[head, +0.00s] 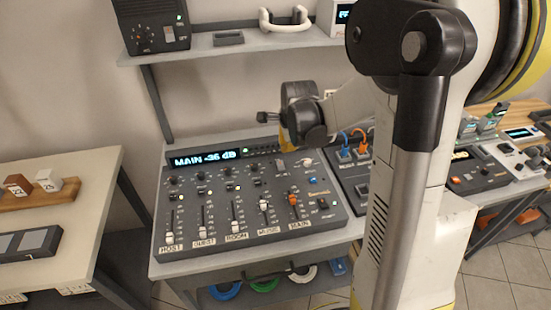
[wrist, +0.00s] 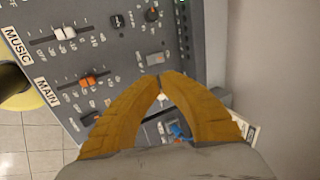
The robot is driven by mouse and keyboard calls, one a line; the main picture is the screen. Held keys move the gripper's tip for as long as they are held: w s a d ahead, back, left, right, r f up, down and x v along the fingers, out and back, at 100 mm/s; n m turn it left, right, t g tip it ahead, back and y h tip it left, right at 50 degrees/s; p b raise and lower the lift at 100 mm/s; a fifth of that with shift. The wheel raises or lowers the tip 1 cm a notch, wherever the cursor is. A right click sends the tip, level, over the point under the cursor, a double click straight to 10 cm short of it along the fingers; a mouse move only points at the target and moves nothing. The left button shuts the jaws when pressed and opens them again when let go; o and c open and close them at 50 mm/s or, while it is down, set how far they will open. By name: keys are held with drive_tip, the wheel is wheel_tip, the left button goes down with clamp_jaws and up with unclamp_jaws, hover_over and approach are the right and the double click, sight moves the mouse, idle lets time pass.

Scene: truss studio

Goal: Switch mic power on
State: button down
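The mixer console (head: 250,190) stands on a grey bench, with faders labelled HOST, GUEST, ROOM, MUSIC and MAIN. Its display reads "MAIN -36 dB". On its right side are a white-tipped control (head: 308,162), a blue control (head: 313,181) and a dark rocker switch (head: 323,203). I cannot read which one is mic power. My gripper (head: 286,140) is over the console's upper right part, its ochre fingers pointing down and partly hidden by its body. Contact is unclear.
A second panel with orange and blue cables (head: 352,150) adjoins the console on the right. A shelf (head: 220,48) with devices and a white headset (head: 284,20) is above. Another table (head: 80,220) stands at left. My arm hides part of the right side.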

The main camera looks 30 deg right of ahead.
sight(280, 163)
drive_tip(key=b+x, duration=0.5)
drive_tip(key=x, duration=0.9)
